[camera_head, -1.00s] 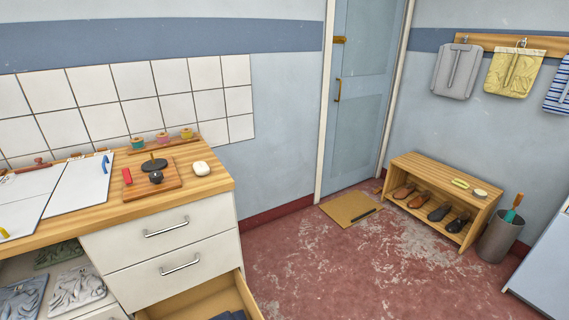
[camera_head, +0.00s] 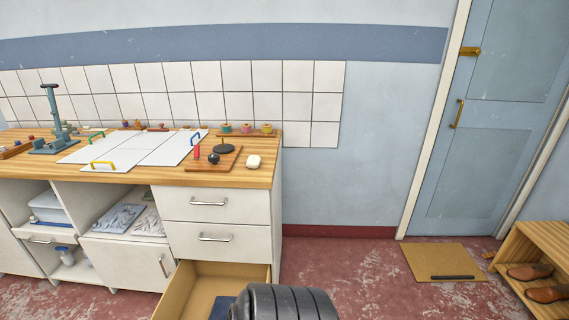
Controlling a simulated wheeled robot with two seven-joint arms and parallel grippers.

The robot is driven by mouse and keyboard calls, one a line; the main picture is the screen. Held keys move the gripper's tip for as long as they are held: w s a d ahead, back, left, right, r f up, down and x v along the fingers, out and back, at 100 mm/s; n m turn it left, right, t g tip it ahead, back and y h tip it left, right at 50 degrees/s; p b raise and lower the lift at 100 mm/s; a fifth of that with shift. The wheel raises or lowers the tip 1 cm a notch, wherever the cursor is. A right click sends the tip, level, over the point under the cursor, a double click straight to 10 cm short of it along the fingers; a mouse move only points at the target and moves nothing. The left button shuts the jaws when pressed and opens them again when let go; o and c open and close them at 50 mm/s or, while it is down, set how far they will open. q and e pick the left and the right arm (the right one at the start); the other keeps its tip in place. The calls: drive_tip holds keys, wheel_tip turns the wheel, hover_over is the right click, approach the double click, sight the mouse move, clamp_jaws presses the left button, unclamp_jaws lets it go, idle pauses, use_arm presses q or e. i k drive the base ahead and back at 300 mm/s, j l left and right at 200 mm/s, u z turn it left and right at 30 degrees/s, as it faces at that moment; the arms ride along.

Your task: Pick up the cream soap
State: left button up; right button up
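The cream soap (camera_head: 254,161) is a small pale rounded block. It lies on the wooden counter (camera_head: 262,180) near its right end, just right of a small wooden board. A dark ribbed cylinder at the bottom centre of the view looks like part of my own arm. No gripper fingers show, so neither gripper is in view.
The wooden board (camera_head: 226,165) holds a red item, a dark ball and a dark disc with a peg. White panels (camera_head: 150,147) lie further left, near a blue press (camera_head: 53,120). An open drawer (camera_head: 196,291) juts out below the counter. A doormat (camera_head: 443,262) lies by the door.

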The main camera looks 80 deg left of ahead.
sight(254, 162)
drive_tip(key=i+j+u, duration=0.1)
drive_tip(key=i+u, duration=1.05)
drive_tip(key=i+l+u, duration=0.2)
drive_tip(key=u, duration=0.2)
